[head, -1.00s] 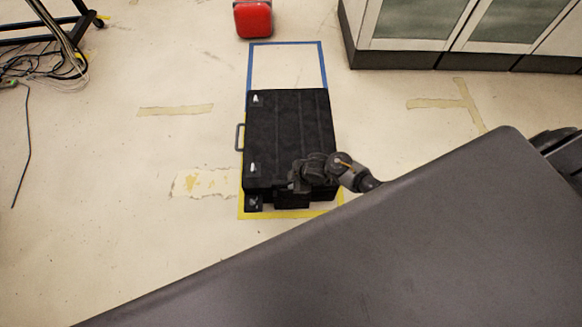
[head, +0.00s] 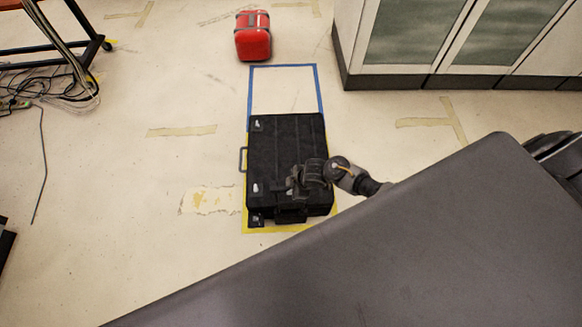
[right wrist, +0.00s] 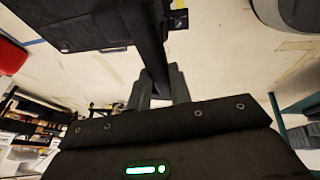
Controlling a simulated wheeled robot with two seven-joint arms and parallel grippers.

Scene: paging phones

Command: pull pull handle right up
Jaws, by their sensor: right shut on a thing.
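A black suitcase (head: 285,150) stands on the floor in the middle of the head view, with a small handle (head: 243,159) on its left side. My right gripper (head: 291,184) is over the near part of the case in the head view. In the right wrist view, the fingers of my right gripper (right wrist: 158,88) are shut on a dark bar (right wrist: 150,42), the pull handle, which runs toward the case (right wrist: 75,22). The handle is hard to tell from the black case in the head view. My left gripper is not in view.
Yellow tape (head: 270,229) and blue tape (head: 284,67) mark the floor around and beyond the case. A red case (head: 253,40) stands farther back. Cabinets (head: 440,45) are at the upper right, cables (head: 60,88) and a wheeled stand at the left. The floor left of the case is clear.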

